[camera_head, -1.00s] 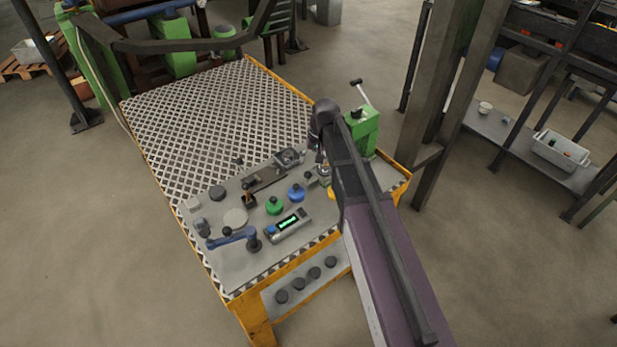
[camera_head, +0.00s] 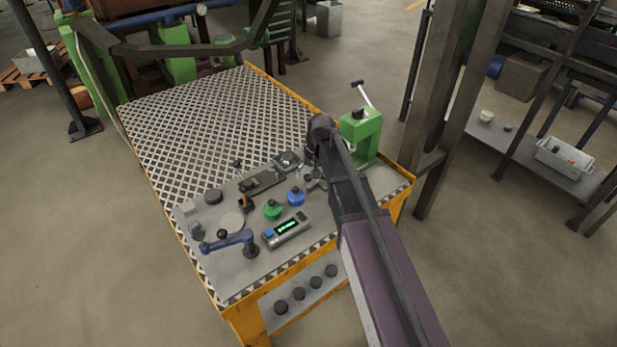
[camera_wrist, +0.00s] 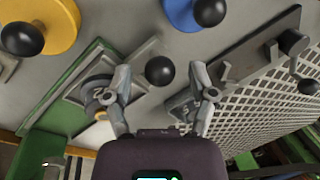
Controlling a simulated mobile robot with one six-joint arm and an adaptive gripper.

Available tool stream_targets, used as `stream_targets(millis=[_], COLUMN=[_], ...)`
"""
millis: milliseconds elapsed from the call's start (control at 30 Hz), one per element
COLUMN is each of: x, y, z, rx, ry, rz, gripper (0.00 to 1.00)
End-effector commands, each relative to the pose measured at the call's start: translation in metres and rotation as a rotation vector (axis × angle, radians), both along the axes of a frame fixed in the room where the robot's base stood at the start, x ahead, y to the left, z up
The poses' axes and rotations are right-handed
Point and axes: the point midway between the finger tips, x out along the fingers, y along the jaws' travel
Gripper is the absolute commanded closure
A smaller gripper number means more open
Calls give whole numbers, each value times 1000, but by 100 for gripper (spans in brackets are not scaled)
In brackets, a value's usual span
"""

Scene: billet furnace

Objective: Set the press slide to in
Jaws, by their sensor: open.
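The green press (camera_head: 362,133) stands at the right back corner of the bench, its lever raised. In the wrist view, a grey slide plate (camera_wrist: 140,62) lies on the press's green base (camera_wrist: 52,112). A black ball knob (camera_wrist: 160,70) stands at the plate's end; I take this to be the slide's knob. A dark round piece (camera_wrist: 90,92) is on the plate, partly behind a finger. My gripper (camera_wrist: 160,80) is open, with the knob between its fingertips and no clear contact. In the head view my arm hides much of this area.
A blue disc with a black knob (camera_wrist: 184,12) and a yellow one (camera_wrist: 55,22) are close by. A dark rail with a handle (camera_wrist: 250,60) lies right in the wrist view. The bench also holds a green knob (camera_head: 272,210), a display box (camera_head: 287,229) and a blue lever (camera_head: 228,242).

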Motion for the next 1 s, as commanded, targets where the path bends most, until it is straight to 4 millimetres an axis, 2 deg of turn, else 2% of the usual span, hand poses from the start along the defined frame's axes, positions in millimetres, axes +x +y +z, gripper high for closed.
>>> stream_targets(millis=[200, 233, 467, 767, 1000], x=[0, 0, 0, 2, 10], y=[0, 0, 0, 2, 6], z=[0, 0, 0, 0, 0], rx=[0, 0, 0, 0, 1], ry=[0, 0, 0, 0, -2], rz=[0, 0, 0, 6, 29], gripper=[27, 30, 98, 100, 100])
